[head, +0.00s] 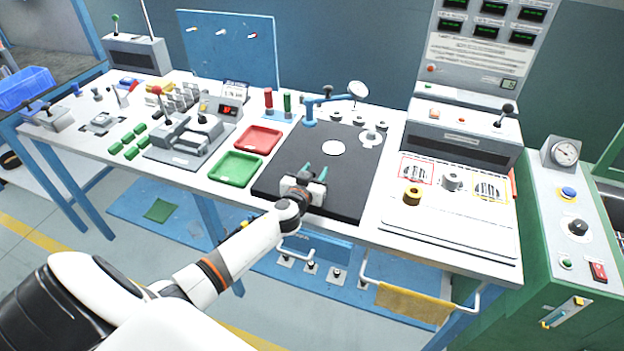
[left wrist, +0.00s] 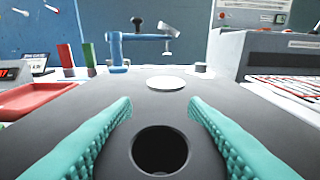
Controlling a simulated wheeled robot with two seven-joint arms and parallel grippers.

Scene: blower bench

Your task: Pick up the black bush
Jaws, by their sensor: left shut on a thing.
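The black bush (left wrist: 160,150) shows in the left wrist view as a dark round opening with a grey rim, low between the green fingers. My left gripper (head: 315,173) is over the front part of the black mat (head: 285,185), its green fingers pointing away from me. It is shut on the bush, with one finger on each side. In the head view the bush cannot be told apart from the dark mat and the gripper body. My right gripper is not in view.
A green tray (head: 236,168) and a red tray (head: 259,140) stand left of the mat. A blue stand with a round head (head: 310,110) rises at the mat's back. A brass ring (head: 412,195) and a grey ring (head: 452,182) stand on the white panel at right.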

